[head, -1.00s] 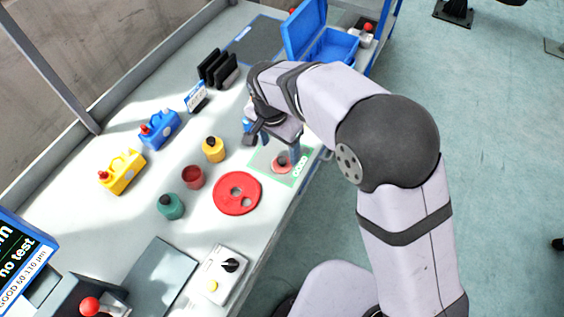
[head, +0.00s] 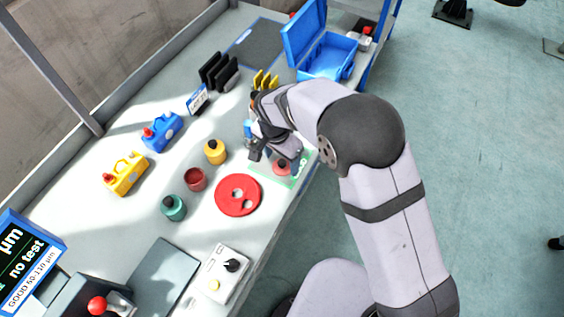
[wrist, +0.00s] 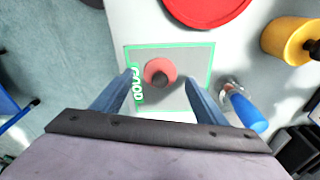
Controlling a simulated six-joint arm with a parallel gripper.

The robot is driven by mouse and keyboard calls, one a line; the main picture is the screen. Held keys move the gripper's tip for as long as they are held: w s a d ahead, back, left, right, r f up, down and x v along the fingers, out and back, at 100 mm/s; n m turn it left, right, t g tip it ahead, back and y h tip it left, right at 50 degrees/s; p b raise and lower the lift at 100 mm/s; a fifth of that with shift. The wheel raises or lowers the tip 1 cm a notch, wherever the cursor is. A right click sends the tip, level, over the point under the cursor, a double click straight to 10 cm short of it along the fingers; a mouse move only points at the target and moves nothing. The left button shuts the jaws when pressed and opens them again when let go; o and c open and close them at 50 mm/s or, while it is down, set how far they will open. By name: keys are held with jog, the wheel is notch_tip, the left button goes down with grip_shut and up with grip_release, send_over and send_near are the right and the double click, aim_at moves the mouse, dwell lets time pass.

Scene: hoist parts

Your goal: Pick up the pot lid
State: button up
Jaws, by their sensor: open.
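The pot lid is a small pinkish-red disc with a dark knob (wrist: 160,70), lying on a grey mat with a green border marked GOOD (wrist: 185,57). In the head view the lid (head: 281,169) shows partly below my gripper (head: 276,162). In the wrist view my gripper's two blue-grey fingers (wrist: 160,88) are open, one on each side of the lid, with nothing between them that I can see held. The lid appears still on the mat. The exact height of the fingertips above it is hard to tell.
A red disc with holes (head: 238,195) lies beside the mat. A yellow pot (head: 215,152), a dark red pot (head: 195,179) and a green pot (head: 173,207) stand left. A blue-handled tool (wrist: 243,112) is close to one finger. The table edge is near the mat.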

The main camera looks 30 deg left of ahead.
jog(key=shift+w+f, duration=0.15)
jog(key=shift+f, duration=0.7)
jog(key=c, duration=1.1)
jog(key=shift+r, duration=0.1)
